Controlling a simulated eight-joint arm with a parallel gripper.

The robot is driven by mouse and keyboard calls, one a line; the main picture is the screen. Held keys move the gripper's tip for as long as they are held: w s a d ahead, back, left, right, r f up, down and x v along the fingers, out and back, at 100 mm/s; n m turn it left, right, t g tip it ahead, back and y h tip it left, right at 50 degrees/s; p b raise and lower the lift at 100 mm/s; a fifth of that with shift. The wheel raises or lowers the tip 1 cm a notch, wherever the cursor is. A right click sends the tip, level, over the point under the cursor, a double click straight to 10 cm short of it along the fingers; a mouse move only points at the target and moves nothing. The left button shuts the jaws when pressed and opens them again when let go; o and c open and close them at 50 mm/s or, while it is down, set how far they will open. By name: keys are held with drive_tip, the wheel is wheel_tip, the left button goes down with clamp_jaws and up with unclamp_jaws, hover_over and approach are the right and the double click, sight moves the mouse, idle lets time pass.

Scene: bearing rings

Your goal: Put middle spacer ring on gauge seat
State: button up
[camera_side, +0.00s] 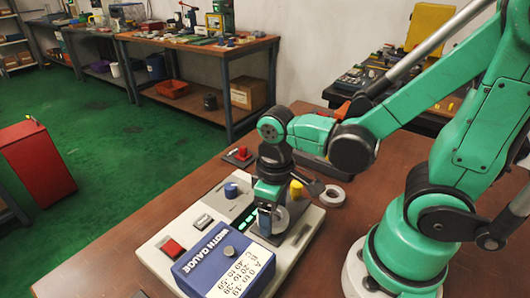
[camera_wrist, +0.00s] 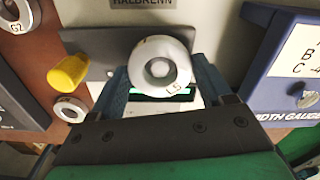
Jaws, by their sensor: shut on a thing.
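My gripper (camera_side: 268,218) is low over the light grey gauge base (camera_side: 217,206). In the wrist view its two blue fingers are shut on a pale grey ring (camera_wrist: 161,48), one finger on each side. The ring carries a small mark on its lower right rim, too small to read surely. In the side view the ring (camera_side: 283,221) is partly hidden by the fingers. A grey round part shows in the ring's middle; I cannot tell whether the ring is around the seat or above it.
The blue width gauge box (camera_side: 225,262) stands close beside my gripper, also at right in the wrist view (camera_wrist: 283,72). A yellow handle (camera_wrist: 68,73) is at left. A loose ring (camera_side: 333,195) lies on the brown table; a ring marked G2 (camera_wrist: 18,14) is at upper left.

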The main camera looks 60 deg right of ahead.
drive_tip(key=shift+f, duration=0.15)
idle(0.5)
drive_tip(key=o, duration=1.4)
drive_tip(key=shift+r, duration=3.75)
drive_tip(key=shift+w+d+t, duration=0.15)
drive_tip(key=shift+w+t, duration=0.2)
drive_tip(key=shift+t, duration=0.05)
drive_tip(key=w+t, duration=0.1)
drive_tip(key=t, duration=0.1)
drive_tip(key=w+d+r+m+t, duration=0.1)
drive_tip(key=w+t, duration=0.1)
drive_tip(key=w+d+m+t, duration=0.1)
drive_tip(key=t, duration=0.1)
drive_tip(key=shift+w+d+r, duration=0.1)
drive_tip(key=shift+w+r, duration=0.15)
drive_tip(key=shift+w, duration=0.05)
